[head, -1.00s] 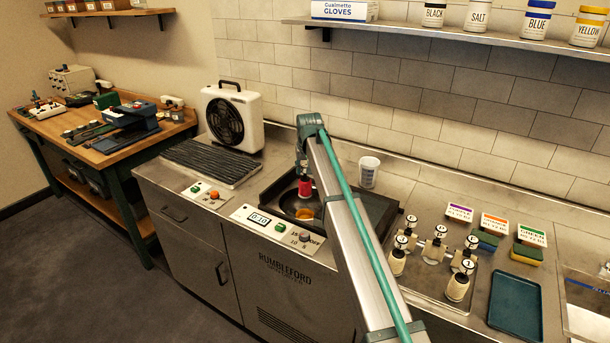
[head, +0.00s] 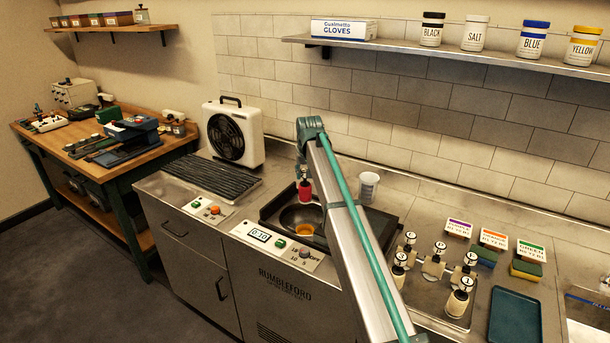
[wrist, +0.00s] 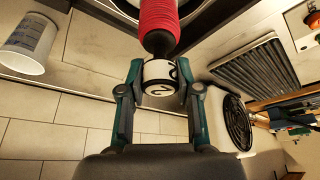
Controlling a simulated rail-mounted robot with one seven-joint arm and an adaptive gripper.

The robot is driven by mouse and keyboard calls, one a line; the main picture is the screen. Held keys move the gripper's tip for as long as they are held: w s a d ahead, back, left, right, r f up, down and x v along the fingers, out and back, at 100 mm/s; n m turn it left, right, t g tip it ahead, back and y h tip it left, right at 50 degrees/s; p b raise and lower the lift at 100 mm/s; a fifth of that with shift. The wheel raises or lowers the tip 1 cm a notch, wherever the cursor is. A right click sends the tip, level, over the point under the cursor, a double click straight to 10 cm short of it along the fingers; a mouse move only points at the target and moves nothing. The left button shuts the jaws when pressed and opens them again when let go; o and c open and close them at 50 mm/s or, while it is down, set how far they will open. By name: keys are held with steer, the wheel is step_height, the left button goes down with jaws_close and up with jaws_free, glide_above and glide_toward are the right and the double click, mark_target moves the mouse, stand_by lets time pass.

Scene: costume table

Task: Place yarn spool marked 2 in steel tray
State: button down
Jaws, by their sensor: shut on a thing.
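My gripper (wrist: 160,90) is shut on the white end cap of a spool wound with red yarn (wrist: 158,25). The cap carries a black mark that looks like a 2. In the head view the red spool (head: 305,190) hangs upright above the dark round pan (head: 292,215) with amber liquid, apart from it. The steel tray (head: 428,298) lies on the right part of the counter and bears several undyed white spools with numbered caps, one of them (head: 459,297) marked 1. My arm hides part of the counter between pan and tray.
A white cup (head: 369,187) stands behind the pan. A blue tray (head: 515,316) lies right of the steel tray, with labelled sponges (head: 488,243) behind. A fan (head: 232,135) and ribbed dark mat (head: 208,183) are at left. A wall shelf (head: 450,58) with jars hangs above.

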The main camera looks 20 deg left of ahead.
steer(key=shift+r+p, duration=0.75)
steer(key=shift+r, duration=1.75)
steer(key=shift+r+p, duration=0.55)
steer(key=shift+r, duration=1.05)
